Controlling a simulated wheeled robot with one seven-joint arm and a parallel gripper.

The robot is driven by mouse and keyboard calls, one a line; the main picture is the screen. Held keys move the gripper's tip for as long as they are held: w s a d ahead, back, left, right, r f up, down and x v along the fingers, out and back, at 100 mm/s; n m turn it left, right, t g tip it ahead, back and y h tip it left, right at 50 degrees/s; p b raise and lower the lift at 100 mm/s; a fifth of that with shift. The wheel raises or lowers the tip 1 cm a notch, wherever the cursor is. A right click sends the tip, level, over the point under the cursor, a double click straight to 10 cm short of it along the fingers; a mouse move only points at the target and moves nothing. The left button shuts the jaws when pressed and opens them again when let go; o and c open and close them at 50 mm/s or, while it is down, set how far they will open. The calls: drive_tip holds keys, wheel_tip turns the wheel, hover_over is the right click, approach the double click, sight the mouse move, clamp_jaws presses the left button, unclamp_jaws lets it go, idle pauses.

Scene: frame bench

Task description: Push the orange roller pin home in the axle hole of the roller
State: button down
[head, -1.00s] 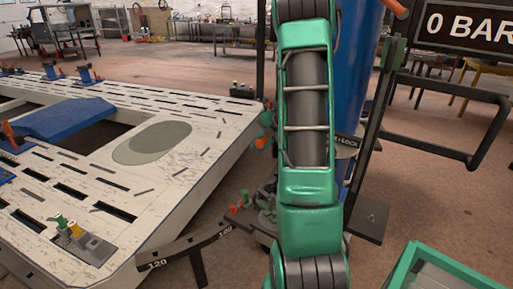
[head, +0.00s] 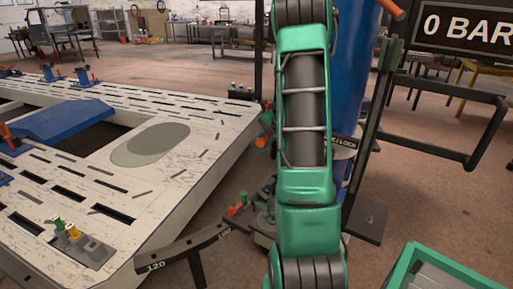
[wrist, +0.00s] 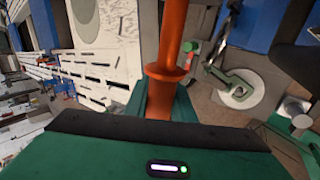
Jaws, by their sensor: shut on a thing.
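My gripper (wrist: 160,98) shows in the wrist view, with dark green fingers shut around the orange roller pin (wrist: 165,68). The pin has a flange just beyond the fingers, and its shaft runs up past the top edge of the picture. Its far end is out of view. I cannot make out the roller or its axle hole for certain in either view.
The white slotted frame bench (head: 190,165) fills the left, with a blue ramp (head: 62,118) on it. A blue column (head: 355,90) stands behind my arm. A green-rimmed bin (head: 408,262) is at the lower right. A measuring arm (head: 178,250) juts out near the bench corner.

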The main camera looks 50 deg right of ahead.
drive_tip(key=shift+w+d, duration=0.2)
drive_tip(key=shift+d, duration=0.8)
drive_tip(key=shift+w+d, duration=0.15)
drive_tip(key=shift+d, duration=0.8)
drive_tip(key=c, duration=1.4)
unclamp_jaws()
drive_tip(key=shift+c, duration=0.2)
drive_tip(key=v, duration=0.7)
drive_tip(key=shift+r, duration=0.2)
drive_tip(key=shift+s, duration=0.1)
